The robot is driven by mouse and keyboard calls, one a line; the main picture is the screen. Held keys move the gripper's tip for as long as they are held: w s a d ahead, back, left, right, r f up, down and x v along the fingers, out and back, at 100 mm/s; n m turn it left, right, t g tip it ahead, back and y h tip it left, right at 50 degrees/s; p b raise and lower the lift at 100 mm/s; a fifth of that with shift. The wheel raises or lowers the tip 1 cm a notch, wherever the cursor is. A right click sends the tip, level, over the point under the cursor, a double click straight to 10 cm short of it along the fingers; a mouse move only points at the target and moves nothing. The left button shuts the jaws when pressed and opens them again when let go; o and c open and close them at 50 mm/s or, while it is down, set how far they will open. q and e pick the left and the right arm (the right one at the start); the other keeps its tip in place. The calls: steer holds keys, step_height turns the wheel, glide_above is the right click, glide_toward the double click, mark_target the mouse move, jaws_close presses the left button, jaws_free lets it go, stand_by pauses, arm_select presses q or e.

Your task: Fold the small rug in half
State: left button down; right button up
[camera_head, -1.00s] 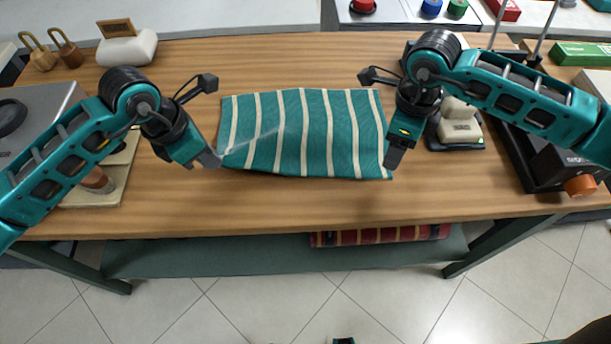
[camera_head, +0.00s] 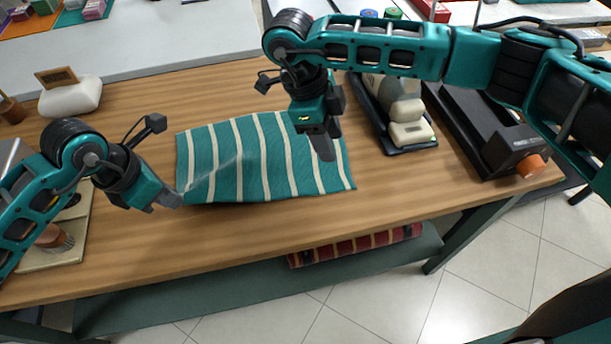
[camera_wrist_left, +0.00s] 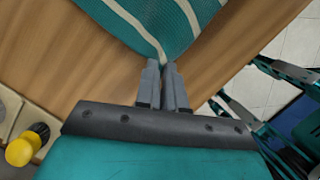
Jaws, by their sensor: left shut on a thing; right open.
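The small rug (camera_head: 238,158), teal with cream stripes, lies spread on the wooden table in the head view. Its near left corner is raised a little, with a slight crease running from it. My left gripper (camera_head: 176,200) is shut on that corner; the left wrist view shows the rug (camera_wrist_left: 165,25) pinched between the fingertips (camera_wrist_left: 163,68). My right gripper (camera_head: 325,150) is open and empty, over the right part of the rug in the picture, and hides some of it. Whether its fingertips touch the cloth I cannot tell.
A beige device on a dark tray (camera_head: 405,125) and a black machine with an orange knob (camera_head: 528,165) stand right of the rug. A white block with a sign (camera_head: 70,97) stands at left. A rolled red striped rug (camera_head: 355,245) lies on the lower shelf. Table in front is clear.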

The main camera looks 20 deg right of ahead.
mark_target(348, 184)
steer(key=shift+x, duration=4.95)
steer(key=shift+s, duration=0.1)
steer(key=shift+s+d+f, duration=0.1)
steer(key=shift+f, duration=0.05)
steer(key=c, duration=0.8)
steer(key=shift+r, duration=0.2)
jaws_close()
steer(key=shift+r, duration=2.45)
